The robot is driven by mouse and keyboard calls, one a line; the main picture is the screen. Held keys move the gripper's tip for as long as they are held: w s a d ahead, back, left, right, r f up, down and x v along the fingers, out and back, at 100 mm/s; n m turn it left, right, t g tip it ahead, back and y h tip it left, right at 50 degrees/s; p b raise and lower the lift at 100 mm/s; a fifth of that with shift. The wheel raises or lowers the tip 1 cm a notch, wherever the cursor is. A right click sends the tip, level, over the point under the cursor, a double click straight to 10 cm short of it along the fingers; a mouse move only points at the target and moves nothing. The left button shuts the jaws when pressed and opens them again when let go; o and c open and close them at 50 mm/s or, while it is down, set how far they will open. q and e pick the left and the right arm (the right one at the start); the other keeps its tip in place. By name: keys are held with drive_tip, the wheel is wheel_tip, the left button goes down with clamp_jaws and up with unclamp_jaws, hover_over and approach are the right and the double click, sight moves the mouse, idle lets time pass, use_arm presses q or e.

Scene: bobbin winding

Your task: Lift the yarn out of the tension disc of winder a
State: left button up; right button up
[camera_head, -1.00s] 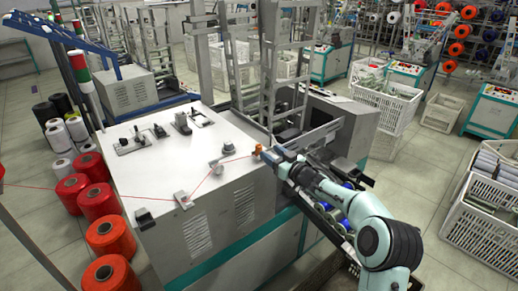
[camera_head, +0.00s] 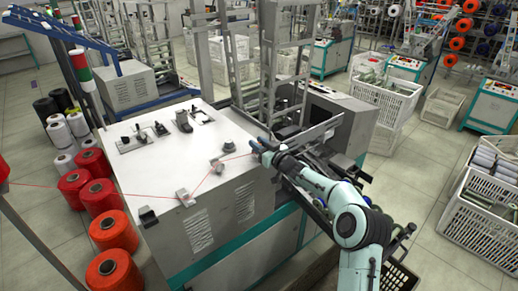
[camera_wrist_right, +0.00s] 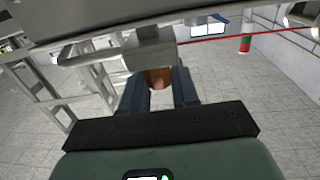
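Winder a is the white-topped machine (camera_head: 180,165) in the middle of the head view. A red yarn (camera_head: 110,191) runs in from the left, bends at small guides and goes on toward my right gripper. A grey round piece, seemingly the tension disc (camera_head: 229,146), stands near the right edge of the top. My right gripper (camera_head: 257,145) is just right of it. In the right wrist view, its blue fingers (camera_wrist_right: 160,92) stand apart with an orange-brown piece (camera_wrist_right: 158,78) between their tips; whether they grip it is unclear. The yarn (camera_wrist_right: 245,36) passes above right. My left gripper is out of view.
Red and orange yarn cones (camera_head: 112,230) stand on the floor left of the machine. A metal frame (camera_head: 270,75) rises behind its right edge. White crates (camera_head: 485,205) stand at the right. Small dark fittings (camera_head: 183,122) sit toward the back of the top.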

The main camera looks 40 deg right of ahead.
drive_tip(key=shift+w, duration=0.1)
clamp_jaws()
